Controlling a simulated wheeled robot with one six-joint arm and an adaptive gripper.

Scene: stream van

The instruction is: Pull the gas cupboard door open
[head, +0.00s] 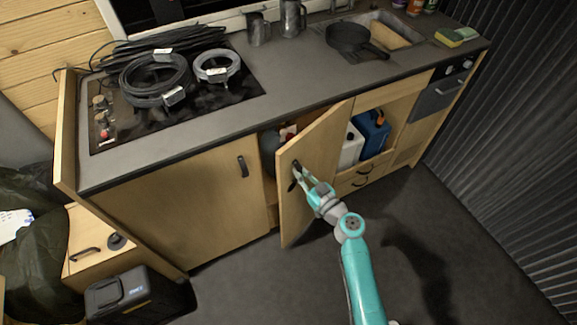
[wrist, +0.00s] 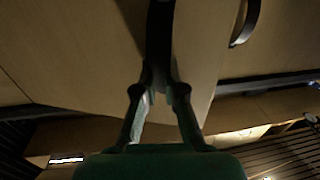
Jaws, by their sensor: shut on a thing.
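The gas cupboard door (head: 318,150) is a light wooden panel that stands partly open, swung out from the counter front. Its dark handle (head: 293,184) is near the door's free edge; in the wrist view the handle (wrist: 160,35) runs down between my fingers. My gripper (head: 301,174) is shut on this handle, and its fingertips also show in the wrist view (wrist: 160,90). Behind the door, a grey rounded thing (head: 269,141) and a small red and white item (head: 288,133) are partly visible. The door hides the rest of the inside.
A closed wooden door (head: 190,195) with a dark handle is to the left. Right of the open door, an open bay holds a white canister (head: 351,146) and a blue canister (head: 373,132). A black case (head: 130,293) stands at lower left. Grey floor (head: 430,225) is clear at right.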

